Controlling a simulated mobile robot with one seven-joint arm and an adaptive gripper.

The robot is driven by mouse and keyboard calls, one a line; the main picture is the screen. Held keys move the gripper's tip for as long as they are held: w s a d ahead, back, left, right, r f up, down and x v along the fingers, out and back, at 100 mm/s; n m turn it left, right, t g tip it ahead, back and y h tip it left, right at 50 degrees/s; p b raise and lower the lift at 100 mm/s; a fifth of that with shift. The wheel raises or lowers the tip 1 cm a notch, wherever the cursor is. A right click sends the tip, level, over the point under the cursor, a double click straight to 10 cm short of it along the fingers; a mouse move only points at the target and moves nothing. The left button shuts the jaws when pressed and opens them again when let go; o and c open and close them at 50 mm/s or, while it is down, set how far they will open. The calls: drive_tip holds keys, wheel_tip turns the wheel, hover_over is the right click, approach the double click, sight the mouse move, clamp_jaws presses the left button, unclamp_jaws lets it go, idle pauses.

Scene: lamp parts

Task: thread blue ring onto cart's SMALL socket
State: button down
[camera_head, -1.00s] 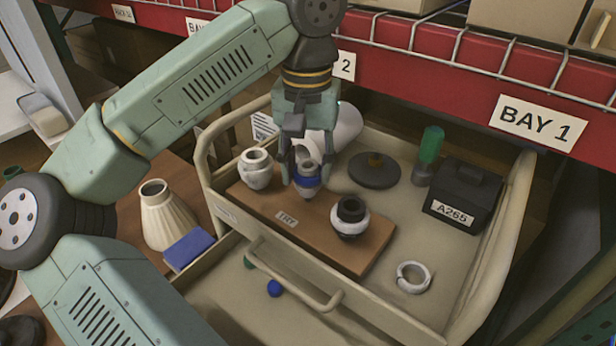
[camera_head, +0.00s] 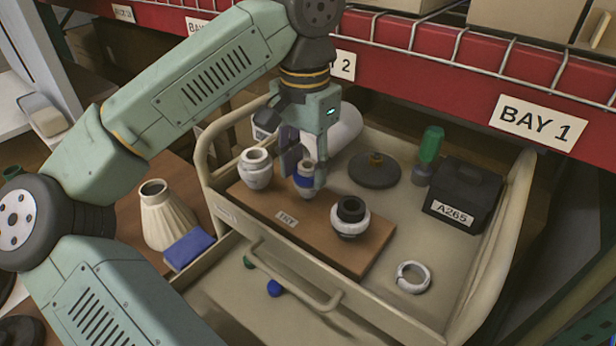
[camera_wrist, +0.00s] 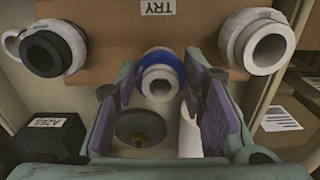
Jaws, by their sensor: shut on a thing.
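The small socket (camera_head: 307,165) stands upright on the brown board in the cart, between two larger sockets. The blue ring (camera_head: 304,182) is around its body; in the wrist view the ring (camera_wrist: 158,58) circles the socket's pale open mouth (camera_wrist: 160,87). Whether its thread has caught, I cannot tell. My gripper (camera_head: 305,180) points down over the socket, its two fingers on either side, shut on the blue ring. The fingers (camera_wrist: 160,70) partly hide the ring's sides. The cart (camera_head: 480,260) has raised walls.
A pale socket (camera_head: 257,170) stands left of the small one and a dark-topped socket (camera_head: 350,215) stands right, both close by on the board (camera_head: 290,220). A loose white ring (camera_head: 413,277), black box (camera_head: 463,197), dark disc (camera_head: 374,170) and green-handled tool (camera_head: 430,150) lie farther right.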

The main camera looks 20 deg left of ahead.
drive_tip(key=c, duration=1.3)
unclamp_jaws()
drive_tip(key=shift+f, duration=0.2)
drive_tip(key=shift+o, duration=0.9)
drive_tip(key=shift+r, duration=0.1)
